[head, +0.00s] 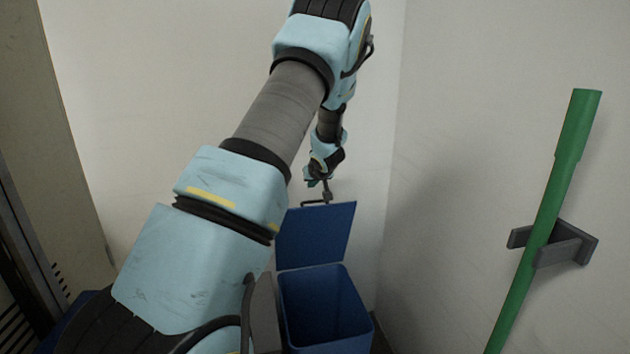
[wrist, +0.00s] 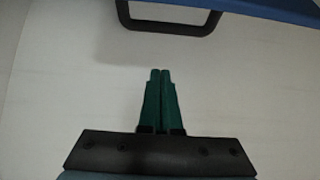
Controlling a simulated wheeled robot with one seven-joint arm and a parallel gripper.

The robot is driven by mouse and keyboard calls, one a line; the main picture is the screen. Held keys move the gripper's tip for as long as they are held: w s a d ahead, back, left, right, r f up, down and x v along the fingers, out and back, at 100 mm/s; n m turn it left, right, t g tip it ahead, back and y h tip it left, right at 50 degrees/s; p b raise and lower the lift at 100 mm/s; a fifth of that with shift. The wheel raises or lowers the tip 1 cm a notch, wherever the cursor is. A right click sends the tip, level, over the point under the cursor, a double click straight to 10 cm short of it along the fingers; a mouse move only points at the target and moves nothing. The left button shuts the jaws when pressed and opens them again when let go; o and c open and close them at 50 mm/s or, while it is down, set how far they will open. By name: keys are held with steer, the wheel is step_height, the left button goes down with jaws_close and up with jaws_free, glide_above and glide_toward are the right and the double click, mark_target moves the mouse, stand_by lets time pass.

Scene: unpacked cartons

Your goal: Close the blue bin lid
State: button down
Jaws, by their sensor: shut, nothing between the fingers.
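The blue bin (head: 347,318) stands in the corner, its top open. Its blue lid (head: 316,238) is raised up at the back of the bin, close to the wall. A dark handle (head: 317,203) sticks out from the lid's upper edge. My gripper (head: 309,182) is above the lid's upper edge, near the handle. In the wrist view, the green fingers of my gripper (wrist: 160,72) are together and empty. The handle (wrist: 170,27) and a strip of the lid (wrist: 275,10) show at the top of that view, apart from the fingertips.
A green pole (head: 545,215) leans in a grey wall bracket (head: 562,246) on the right wall. Pale walls (head: 150,100) close in behind and to the right of the bin. The space above the bin's opening looks clear.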

mark_target(314, 201)
steer(key=shift+s+d+f+b, duration=0.1)
steer(key=shift+s+f+b, duration=0.05)
steer(key=shift+s+f, duration=0.55)
steer(key=shift+s+d+f+b, duration=0.15)
steer(key=shift+s+f, duration=0.3)
steer(key=shift+s, duration=0.35)
steer(key=shift+s+f, duration=0.1)
steer(key=shift+f, duration=0.05)
